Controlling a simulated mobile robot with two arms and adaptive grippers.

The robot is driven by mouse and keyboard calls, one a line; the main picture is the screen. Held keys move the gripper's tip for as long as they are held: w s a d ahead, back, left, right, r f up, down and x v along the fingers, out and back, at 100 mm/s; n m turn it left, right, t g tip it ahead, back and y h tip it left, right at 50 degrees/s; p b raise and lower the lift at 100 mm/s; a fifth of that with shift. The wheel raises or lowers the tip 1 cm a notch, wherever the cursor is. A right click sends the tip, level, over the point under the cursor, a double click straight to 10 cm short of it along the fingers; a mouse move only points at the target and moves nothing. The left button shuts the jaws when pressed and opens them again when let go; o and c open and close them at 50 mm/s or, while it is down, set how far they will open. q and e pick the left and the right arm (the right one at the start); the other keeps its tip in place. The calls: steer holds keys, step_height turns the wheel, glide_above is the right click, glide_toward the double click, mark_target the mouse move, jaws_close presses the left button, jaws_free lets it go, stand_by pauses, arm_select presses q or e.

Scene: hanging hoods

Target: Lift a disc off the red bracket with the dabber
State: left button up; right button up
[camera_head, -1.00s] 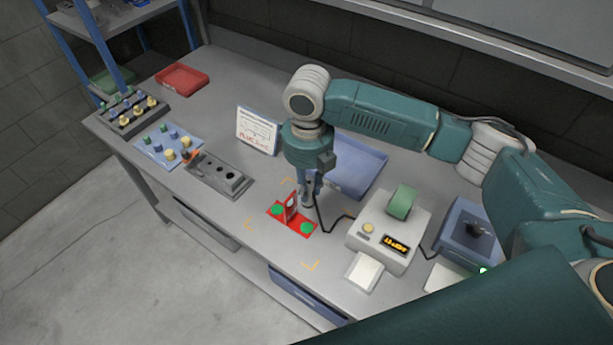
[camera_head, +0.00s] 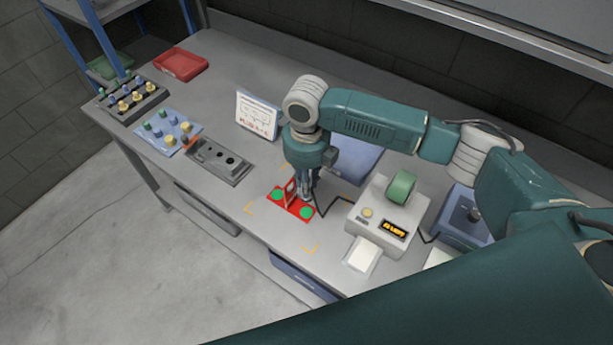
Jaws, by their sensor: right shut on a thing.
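The red bracket (camera_head: 290,208) lies on the bench near its front edge, with a red upright part in its middle. One green disc (camera_head: 277,195) is on its left end and another green disc (camera_head: 306,212) is on its right end. My right gripper (camera_head: 304,188) points down just behind the bracket's upright part, near the right disc. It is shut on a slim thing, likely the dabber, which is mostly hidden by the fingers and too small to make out. I cannot tell whether it touches the bracket or a disc. My left gripper is not in view.
A pale device (camera_head: 385,222) with a green roll and a display stands right of the bracket, a black cable beside it. A blue tray (camera_head: 360,160) is behind my wrist. A grey holder with holes (camera_head: 218,162) and a sign (camera_head: 257,116) stand left.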

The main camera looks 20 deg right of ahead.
step_height(320, 180, down, 8)
steer(key=b, duration=0.7)
steer(key=shift+r, duration=0.15)
steer(key=shift+f, duration=0.3)
stand_by(0.7)
stand_by(0.5)
step_height(320, 180, up, 7)
steer(key=p, duration=0.7)
steer(key=shift+r, duration=0.1)
stand_by(0.5)
